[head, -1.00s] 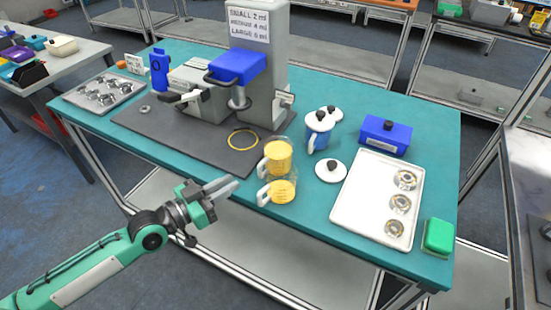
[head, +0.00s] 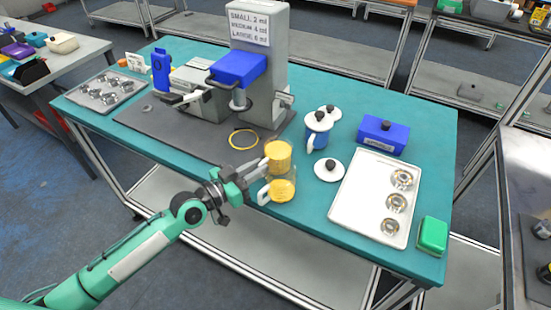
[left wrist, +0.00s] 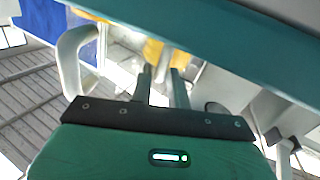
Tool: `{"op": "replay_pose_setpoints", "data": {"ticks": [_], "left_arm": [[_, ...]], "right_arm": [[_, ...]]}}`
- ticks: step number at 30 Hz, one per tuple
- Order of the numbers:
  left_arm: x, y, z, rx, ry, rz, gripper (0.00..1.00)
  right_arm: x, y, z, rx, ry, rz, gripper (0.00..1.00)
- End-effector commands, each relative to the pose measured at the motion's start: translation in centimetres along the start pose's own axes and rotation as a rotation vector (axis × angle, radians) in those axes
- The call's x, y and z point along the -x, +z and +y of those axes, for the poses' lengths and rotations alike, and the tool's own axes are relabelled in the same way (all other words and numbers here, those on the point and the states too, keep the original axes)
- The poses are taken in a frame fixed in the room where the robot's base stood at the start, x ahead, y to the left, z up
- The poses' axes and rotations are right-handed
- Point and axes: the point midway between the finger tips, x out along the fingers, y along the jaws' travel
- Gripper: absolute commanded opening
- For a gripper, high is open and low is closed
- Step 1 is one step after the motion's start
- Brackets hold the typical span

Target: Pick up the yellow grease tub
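Two clear tubs with yellow grease and pale handles stand near the front edge of the teal table. The rear grease tub (head: 279,155) is just behind the front grease tub (head: 283,189). My left gripper (head: 259,169) is at their left, its fingertips close to the rear tub's handle; I cannot tell whether they touch it. The fingers look parted by a narrow gap, also in the left wrist view (left wrist: 165,82), where yellow (left wrist: 153,50) shows beyond them. A pale handle (left wrist: 72,60) shows left of the fingers there. My right gripper is not in view.
A grey machine with a blue head (head: 238,67) stands on a dark mat (head: 180,132) behind. A yellow ring (head: 244,139) lies on the mat. To the right are blue mug (head: 316,140), white lid (head: 329,170), blue box (head: 384,135), white tray (head: 350,213) and green box (head: 432,236).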

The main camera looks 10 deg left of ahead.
Motion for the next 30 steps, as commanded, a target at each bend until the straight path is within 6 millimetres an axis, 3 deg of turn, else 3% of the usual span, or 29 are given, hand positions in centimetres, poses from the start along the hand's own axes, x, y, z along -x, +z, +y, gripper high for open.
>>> {"op": "replay_pose_setpoints", "data": {"ticks": [4,7,22,30], "left_arm": [[0.0,0.1,0.0,0.000,0.000,-0.001,0.17],[0.0,0.1,0.0,0.000,0.000,-0.001,0.00],[0.0,-0.5,0.1,0.002,0.001,0.002,0.00],[0.0,-4.2,0.5,0.001,0.001,0.006,0.00]], "right_arm": [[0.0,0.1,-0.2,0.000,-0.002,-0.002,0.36],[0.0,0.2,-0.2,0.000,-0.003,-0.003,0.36],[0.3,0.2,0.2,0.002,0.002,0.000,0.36],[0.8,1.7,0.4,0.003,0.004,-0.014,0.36]]}}
